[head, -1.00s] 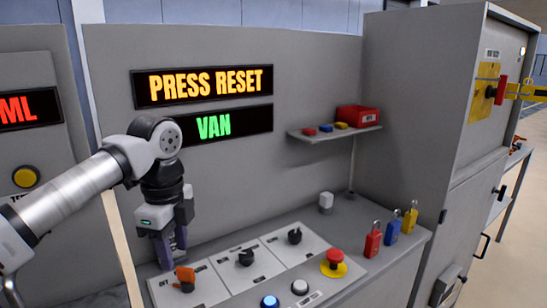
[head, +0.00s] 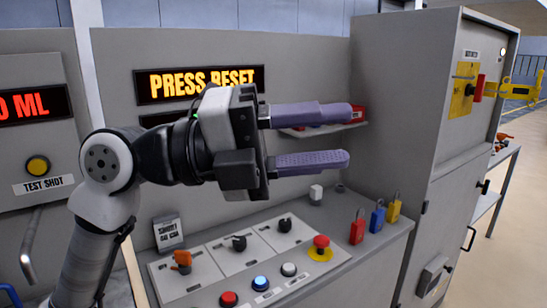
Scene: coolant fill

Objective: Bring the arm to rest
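My gripper (head: 309,138) is raised in front of the panel's back wall. Its two purple fingers point right and stand well apart, with nothing between them. My arm comes up from the lower left and bends at the elbow. Below the gripper lies the control console (head: 325,252), with an orange-handled switch (head: 182,262), two black knobs and a row of buttons. The upper display (head: 165,84) reads PRESS RESET. My gripper covers most of the display below it.
A red emergency stop (head: 321,242) sits on a yellow base. Red, blue and yellow padlocks (head: 377,217) stand at the console's right. A small shelf (head: 352,129) is partly hidden behind the fingers. A tall grey cabinet (head: 420,100) stands at right.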

